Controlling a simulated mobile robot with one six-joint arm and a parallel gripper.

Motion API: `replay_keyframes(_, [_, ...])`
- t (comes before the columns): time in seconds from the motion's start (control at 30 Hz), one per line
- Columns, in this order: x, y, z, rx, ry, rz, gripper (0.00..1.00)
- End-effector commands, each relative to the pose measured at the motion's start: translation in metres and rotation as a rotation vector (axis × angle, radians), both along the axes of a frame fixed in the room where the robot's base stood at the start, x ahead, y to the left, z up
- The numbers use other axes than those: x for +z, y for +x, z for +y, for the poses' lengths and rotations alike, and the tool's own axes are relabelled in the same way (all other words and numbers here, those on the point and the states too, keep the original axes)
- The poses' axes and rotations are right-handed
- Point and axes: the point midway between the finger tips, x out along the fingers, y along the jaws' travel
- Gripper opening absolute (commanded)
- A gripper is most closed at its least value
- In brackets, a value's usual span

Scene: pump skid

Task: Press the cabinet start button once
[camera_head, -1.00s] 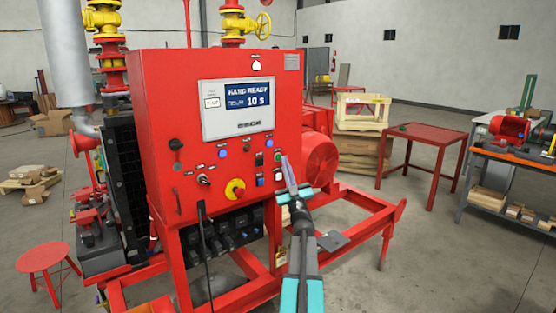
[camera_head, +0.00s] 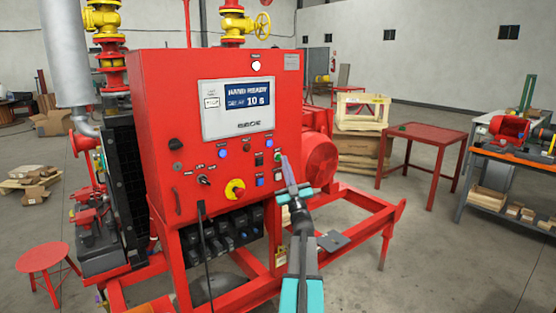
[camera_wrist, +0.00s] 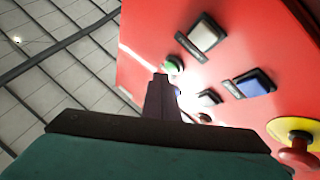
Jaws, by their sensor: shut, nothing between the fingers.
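The red control cabinet (camera_head: 160,100) stands at centre-left in the head view, its screen (camera_head: 237,108) reading "HAND READY" and "10 S". A green button (camera_head: 278,155) sits near the right edge of its front panel. The green button (camera_wrist: 172,68) also shows in the wrist view, right by the tip of my gripper (camera_wrist: 162,78). My gripper (camera_head: 285,160) is shut and empty, its tip at or very close to the green button. I cannot tell whether it touches; the fingers partly cover the button.
In the wrist view, a white button (camera_wrist: 205,36), a blue button (camera_wrist: 254,84) and a red knob on a yellow disc (camera_wrist: 295,135) are close by. The red skid frame (camera_head: 375,222) extends right below my arm. A red table (camera_head: 432,135) stands farther right.

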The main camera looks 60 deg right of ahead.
Motion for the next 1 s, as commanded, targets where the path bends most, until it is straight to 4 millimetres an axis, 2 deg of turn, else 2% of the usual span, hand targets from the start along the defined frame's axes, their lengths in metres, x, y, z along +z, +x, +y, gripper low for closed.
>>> replay_keyframes(1.0, [-0.0003,0.0078,-0.0028,0.000,0.000,0.000,0.00])
